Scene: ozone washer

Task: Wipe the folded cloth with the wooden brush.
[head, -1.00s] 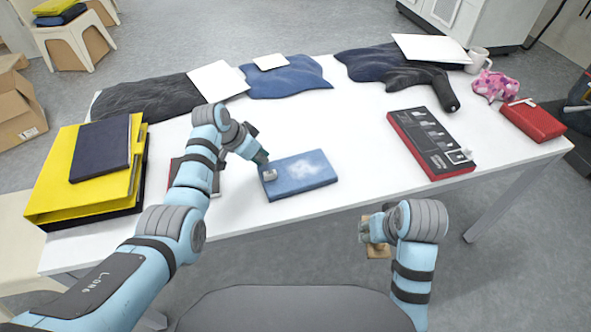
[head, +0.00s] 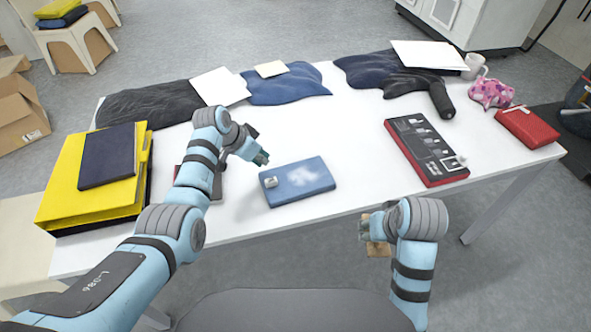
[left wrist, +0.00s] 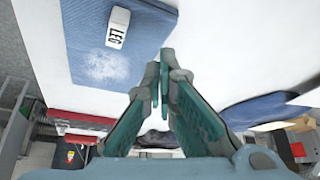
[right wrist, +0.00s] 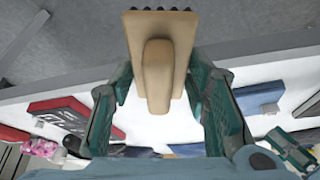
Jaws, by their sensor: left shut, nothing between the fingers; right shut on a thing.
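The folded blue cloth (head: 305,182) lies flat on the white table near its front edge, with a pale white patch on top. A small white block marked LEG (left wrist: 118,28) sits on the cloth; in the head view it is at the cloth's left end (head: 271,182). My left gripper (head: 262,158) is shut and empty, just above and behind the cloth's left end. My right gripper (right wrist: 155,85) is shut on the wooden brush (right wrist: 158,65), its dark bristles facing away. In the head view the brush (head: 378,249) is partly hidden and off the table's front edge.
A yellow binder (head: 90,205) with a dark book (head: 107,156) lies at left. A red-and-black box (head: 425,150) and a red case (head: 530,126) lie at right. Dark garments (head: 150,103) and papers (head: 219,87) line the back. The table's middle is clear.

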